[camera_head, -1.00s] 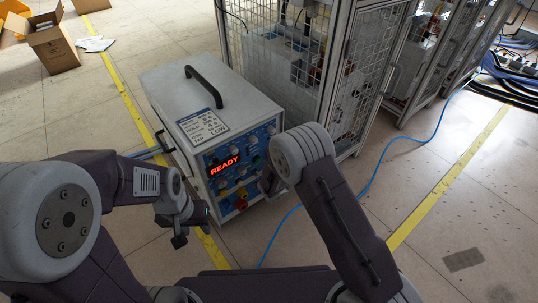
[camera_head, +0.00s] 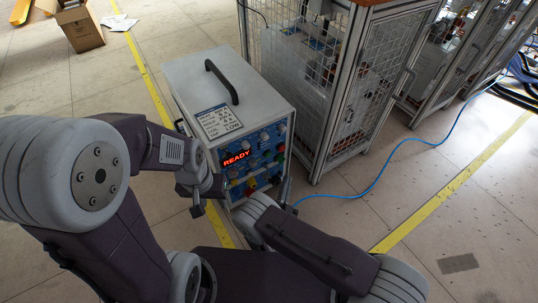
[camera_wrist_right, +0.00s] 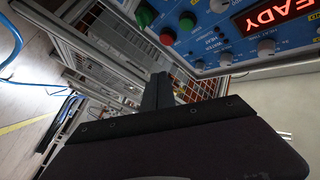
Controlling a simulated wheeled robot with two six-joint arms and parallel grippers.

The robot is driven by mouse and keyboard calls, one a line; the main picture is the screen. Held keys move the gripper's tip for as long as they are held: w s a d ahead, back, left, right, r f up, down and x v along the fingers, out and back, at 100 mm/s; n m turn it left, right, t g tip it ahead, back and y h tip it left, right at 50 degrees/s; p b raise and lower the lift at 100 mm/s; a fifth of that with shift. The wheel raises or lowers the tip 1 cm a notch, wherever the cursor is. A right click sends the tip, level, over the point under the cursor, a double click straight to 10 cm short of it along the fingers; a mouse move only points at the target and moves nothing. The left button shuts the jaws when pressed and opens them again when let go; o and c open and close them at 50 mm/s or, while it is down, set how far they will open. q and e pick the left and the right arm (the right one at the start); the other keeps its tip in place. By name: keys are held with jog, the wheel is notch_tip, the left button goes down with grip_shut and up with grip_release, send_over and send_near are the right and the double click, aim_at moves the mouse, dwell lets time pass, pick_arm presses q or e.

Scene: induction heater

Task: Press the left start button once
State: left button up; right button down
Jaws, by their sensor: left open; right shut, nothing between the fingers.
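The induction heater (camera_head: 225,85) is a light grey box with a black top handle. Its blue front panel (camera_head: 262,150) has a lit red READY display (camera_head: 236,158), knobs and coloured buttons. The right wrist view shows a green button (camera_wrist_right: 145,15), a red button (camera_wrist_right: 167,36) and another green button (camera_wrist_right: 188,20); I cannot tell which is the left start button. My left gripper (camera_head: 197,203) is open beside the heater's front left edge. My right gripper (camera_wrist_right: 158,92) is shut and empty, apart from the buttons in the wrist view; my arm partly hides it in the head view.
A mesh-sided metal cabinet (camera_head: 375,85) stands close to the heater's right. A blue cable (camera_head: 385,165) runs along the floor. An open cardboard box (camera_head: 80,30) lies far left. The floor at right, with a yellow line (camera_head: 450,185), is mostly clear.

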aim_at(268, 155)
jog(key=shift+w, duration=0.1)
jog(key=w+a+b, duration=0.4)
jog(key=w+a, duration=0.1)
jog(key=w, duration=0.2)
jog(key=shift+a+b, duration=0.1)
jog(key=shift+b, duration=0.2)
dwell(1.8)
jog(key=shift+w+a, duration=0.2)
jog(key=shift+w, duration=0.15)
